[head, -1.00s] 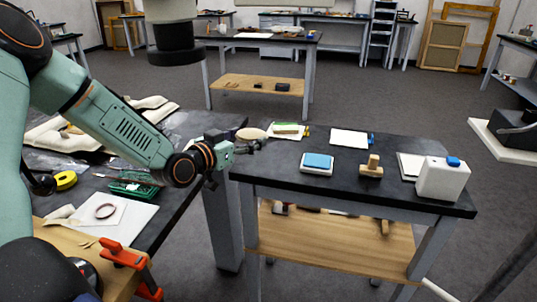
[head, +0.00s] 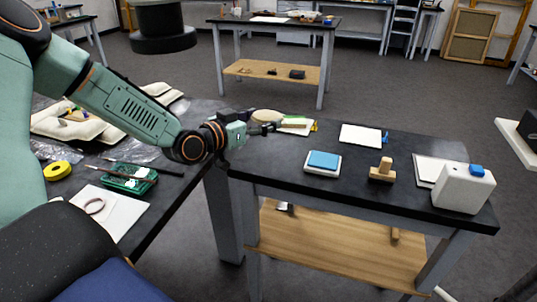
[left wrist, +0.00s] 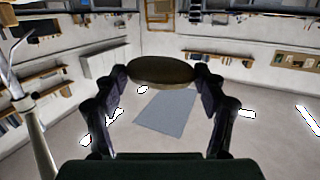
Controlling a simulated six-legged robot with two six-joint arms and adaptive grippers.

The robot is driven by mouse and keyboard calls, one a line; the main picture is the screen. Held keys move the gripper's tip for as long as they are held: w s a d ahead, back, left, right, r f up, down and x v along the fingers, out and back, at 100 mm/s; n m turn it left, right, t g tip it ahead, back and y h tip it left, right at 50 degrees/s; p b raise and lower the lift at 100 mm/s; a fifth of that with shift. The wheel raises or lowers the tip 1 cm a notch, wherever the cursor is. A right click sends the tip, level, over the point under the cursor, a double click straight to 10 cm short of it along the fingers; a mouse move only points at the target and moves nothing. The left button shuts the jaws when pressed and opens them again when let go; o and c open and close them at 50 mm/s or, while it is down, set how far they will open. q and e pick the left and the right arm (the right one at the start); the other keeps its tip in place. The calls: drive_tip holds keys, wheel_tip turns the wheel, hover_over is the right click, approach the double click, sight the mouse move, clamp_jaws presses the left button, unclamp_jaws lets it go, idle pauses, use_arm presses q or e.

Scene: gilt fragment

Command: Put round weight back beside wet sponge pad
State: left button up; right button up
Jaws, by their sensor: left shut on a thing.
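The round weight is a tan disc (head: 266,116) in the head view, at the fingertips of my left gripper (head: 262,128). In the left wrist view the disc (left wrist: 162,70) sits between both fingers of the left gripper (left wrist: 160,78), which is shut on it. In the head view it is up by the far left edge of the dark table (head: 285,174). The wet sponge pad (head: 322,159) is blue and lies on a white tray (head: 319,171), to the right of and nearer than the gripper. My right gripper is not in view.
A wooden stamp-like block (head: 382,171) and a white box with a blue top (head: 462,188) stand right of the sponge. A white pad (head: 361,135) lies behind it, and a card with a yellow clip (head: 296,126) is near the weight. Dark tabletop left of the sponge is bare.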

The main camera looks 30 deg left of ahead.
use_arm(q)
drive_tip(key=shift+s+r, duration=0.1)
drive_tip(key=shift+s, duration=0.15)
drive_tip(key=shift+a+f+h+b, duration=0.15)
drive_tip(key=shift+f+h+b, duration=0.05)
drive_tip(key=shift+h+b, duration=0.1)
drive_tip(key=b, duration=0.3)
hover_over(259, 158)
drive_tip(key=shift+m, duration=0.3)
wheel_tip(259, 158, down, 6)
drive_tip(key=shift+f, duration=0.1)
drive_tip(key=shift+s+d+f, duration=0.1)
drive_tip(key=shift+d+f, duration=0.05)
drive_tip(key=shift+d, duration=0.05)
drive_tip(key=f+b, duration=0.2)
drive_tip(key=f, duration=0.1)
drive_tip(key=shift+a+f, duration=0.2)
drive_tip(key=shift+f, duration=0.1)
drive_tip(key=shift+w+f, duration=0.2)
drive_tip(key=shift+f, duration=0.05)
drive_tip(key=shift+s+d+r, duration=0.1)
drive_tip(key=shift+s+r, duration=0.05)
drive_tip(key=shift+r, duration=0.1)
